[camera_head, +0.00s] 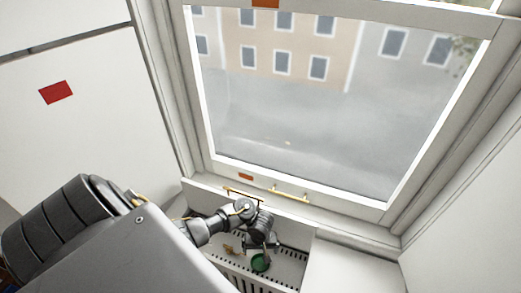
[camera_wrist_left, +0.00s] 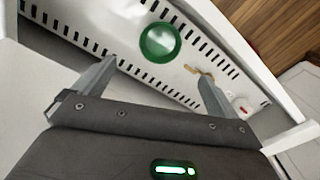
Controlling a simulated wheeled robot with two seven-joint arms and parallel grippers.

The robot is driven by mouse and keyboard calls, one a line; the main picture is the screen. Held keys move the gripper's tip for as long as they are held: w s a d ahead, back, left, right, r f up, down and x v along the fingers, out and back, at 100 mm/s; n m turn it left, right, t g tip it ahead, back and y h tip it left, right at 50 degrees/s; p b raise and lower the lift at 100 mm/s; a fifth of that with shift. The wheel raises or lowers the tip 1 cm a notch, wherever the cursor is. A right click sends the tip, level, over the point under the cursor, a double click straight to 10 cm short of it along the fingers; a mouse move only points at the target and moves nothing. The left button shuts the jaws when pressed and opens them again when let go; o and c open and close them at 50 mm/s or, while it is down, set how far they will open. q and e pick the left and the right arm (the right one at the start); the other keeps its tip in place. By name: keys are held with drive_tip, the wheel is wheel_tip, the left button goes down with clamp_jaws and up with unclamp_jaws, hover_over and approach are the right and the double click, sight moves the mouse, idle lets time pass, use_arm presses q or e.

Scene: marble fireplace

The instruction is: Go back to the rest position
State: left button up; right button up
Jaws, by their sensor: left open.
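My left gripper (camera_head: 262,246) hangs over the slotted white surface below the window in the head view. In the left wrist view its two fingers (camera_wrist_left: 155,80) are spread apart with nothing between them. A green round object (camera_wrist_left: 160,42) lies on the slotted surface beyond the fingertips, apart from them; it also shows in the head view (camera_head: 260,263), just below the gripper. A small brass-coloured item (camera_wrist_left: 198,72) lies near the right finger. My right gripper is in neither view.
The slotted white surface (camera_head: 290,264) sits in a recess under a large window (camera_head: 300,110). Brass handles (camera_head: 290,193) are on the window's lower frame. A white ledge (camera_head: 350,268) is to the right. A red patch (camera_head: 56,92) marks the left wall. Wooden floor (camera_wrist_left: 275,30) shows in the wrist view.

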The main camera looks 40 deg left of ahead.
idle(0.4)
use_arm(q)
drive_tip(key=s+d+r+m+t, duration=0.2)
drive_tip(key=s+d+r+m, duration=0.1)
drive_tip(key=d+r+m, duration=0.25)
drive_tip(key=s+r+m+t, duration=0.2)
drive_tip(key=s+r+m, duration=0.3)
drive_tip(key=s+r, duration=0.85)
wheel_tip(320, 180, down, 31)
drive_tip(key=g+b, duration=0.2)
drive_tip(key=b, duration=0.6)
drive_tip(key=s+a+f+b, duration=0.1)
drive_tip(key=s+f+b, duration=0.2)
drive_tip(key=s+f, duration=0.5)
drive_tip(key=s+a+f+g+b, duration=0.1)
drive_tip(key=s+a+f+b, duration=0.1)
drive_tip(key=s+f, duration=0.6)
wheel_tip(320, 180, down, 7)
drive_tip(key=shift+f+b, duration=0.15)
drive_tip(key=shift+b, duration=0.5)
